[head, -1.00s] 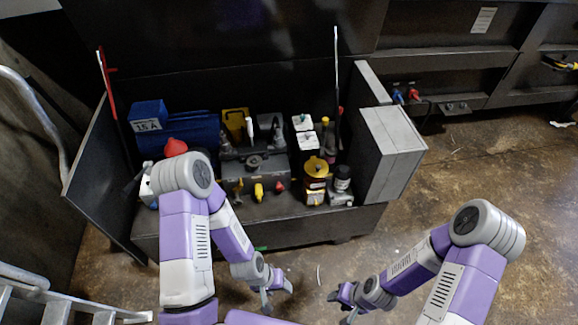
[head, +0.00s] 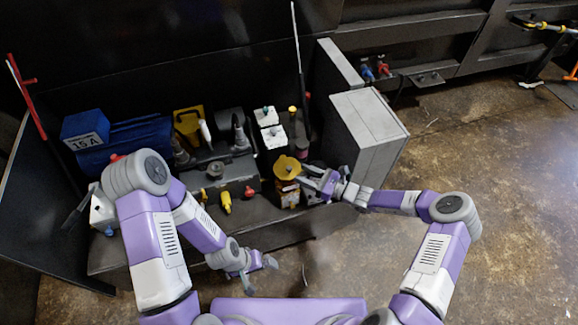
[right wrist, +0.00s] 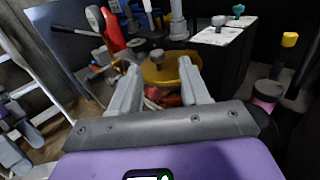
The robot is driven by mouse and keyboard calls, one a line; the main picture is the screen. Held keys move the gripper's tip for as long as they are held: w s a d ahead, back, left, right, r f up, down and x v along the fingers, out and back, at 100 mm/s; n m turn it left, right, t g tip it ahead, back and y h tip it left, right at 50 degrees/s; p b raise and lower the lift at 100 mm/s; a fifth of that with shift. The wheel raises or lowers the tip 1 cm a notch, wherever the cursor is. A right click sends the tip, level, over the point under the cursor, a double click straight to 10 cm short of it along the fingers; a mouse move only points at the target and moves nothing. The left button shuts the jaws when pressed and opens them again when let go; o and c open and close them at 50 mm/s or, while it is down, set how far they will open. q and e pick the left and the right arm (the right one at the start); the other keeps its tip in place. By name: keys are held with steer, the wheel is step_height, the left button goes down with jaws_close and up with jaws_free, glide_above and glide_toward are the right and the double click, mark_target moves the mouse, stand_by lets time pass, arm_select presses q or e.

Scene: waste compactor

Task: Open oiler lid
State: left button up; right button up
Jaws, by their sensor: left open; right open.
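The oiler is a jar with a round yellow lid (head: 287,167) at the right part of the machine shelf; its lid lies flat on the jar body (head: 288,193). In the right wrist view the yellow lid (right wrist: 170,68) with a dark knob sits just beyond and between my fingers. My right gripper (head: 306,177) is open at the right side of the lid; it also shows in the right wrist view (right wrist: 157,92). I cannot tell whether a finger touches the lid. My left gripper (head: 257,277) is open and empty, low in front of the shelf.
White-topped boxes (head: 270,125) stand behind the oiler. A yellow valve handle (head: 226,203) and a red knob (head: 250,191) are to its left. A grey cabinet (head: 365,135) stands to the right.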

mark_target(292, 170)
steer(key=b+x, duration=0.1)
steer(key=x, duration=0.5)
steer(key=shift+a, duration=0.15)
steer(key=shift+c, duration=0.3)
jaws_close()
